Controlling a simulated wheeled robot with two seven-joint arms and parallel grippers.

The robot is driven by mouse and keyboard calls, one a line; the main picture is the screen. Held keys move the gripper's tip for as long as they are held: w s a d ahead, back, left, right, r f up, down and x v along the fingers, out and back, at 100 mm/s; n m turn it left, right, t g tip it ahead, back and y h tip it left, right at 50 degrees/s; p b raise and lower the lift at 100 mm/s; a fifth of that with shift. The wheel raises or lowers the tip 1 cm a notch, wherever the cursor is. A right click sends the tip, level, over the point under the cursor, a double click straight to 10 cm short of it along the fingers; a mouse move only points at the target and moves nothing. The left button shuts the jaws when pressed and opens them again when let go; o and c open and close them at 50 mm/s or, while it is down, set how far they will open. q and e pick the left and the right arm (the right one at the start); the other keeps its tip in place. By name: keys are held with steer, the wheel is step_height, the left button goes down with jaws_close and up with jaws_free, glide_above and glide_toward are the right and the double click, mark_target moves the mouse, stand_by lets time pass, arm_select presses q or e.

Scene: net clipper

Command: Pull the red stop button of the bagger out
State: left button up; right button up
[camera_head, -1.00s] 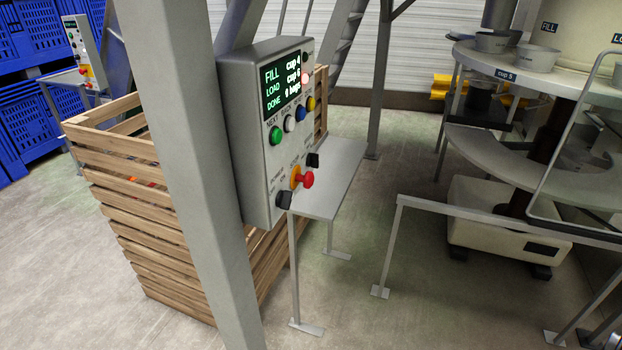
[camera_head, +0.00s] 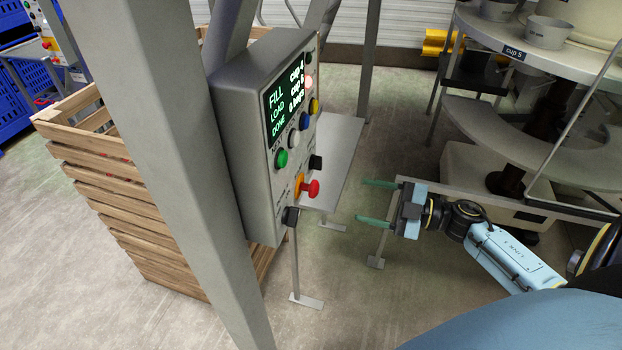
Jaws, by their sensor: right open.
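The red stop button (camera_head: 312,188) sticks out from a yellow base low on the grey control box (camera_head: 240,150). The box's screen (camera_head: 287,98) reads FILL, LOAD, DONE. My right gripper (camera_head: 370,201) is to the right of the button, apart from it. Its two green fingers are spread and point left toward the box, with nothing between them. My left gripper is not in the view.
A grey post (camera_head: 150,150) stands left of the box. A wooden crate (camera_head: 130,185) is behind it. A metal shelf (camera_head: 336,150) and railing (camera_head: 480,190) flank the gripper.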

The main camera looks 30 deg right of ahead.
mark_target(318, 190)
steer(key=p+x, duration=0.1)
steer(key=x, duration=1)
steer(key=shift+w+a+p, duration=0.25)
steer(key=shift+w+p, duration=0.1)
steer(key=shift+w+a, duration=0.35)
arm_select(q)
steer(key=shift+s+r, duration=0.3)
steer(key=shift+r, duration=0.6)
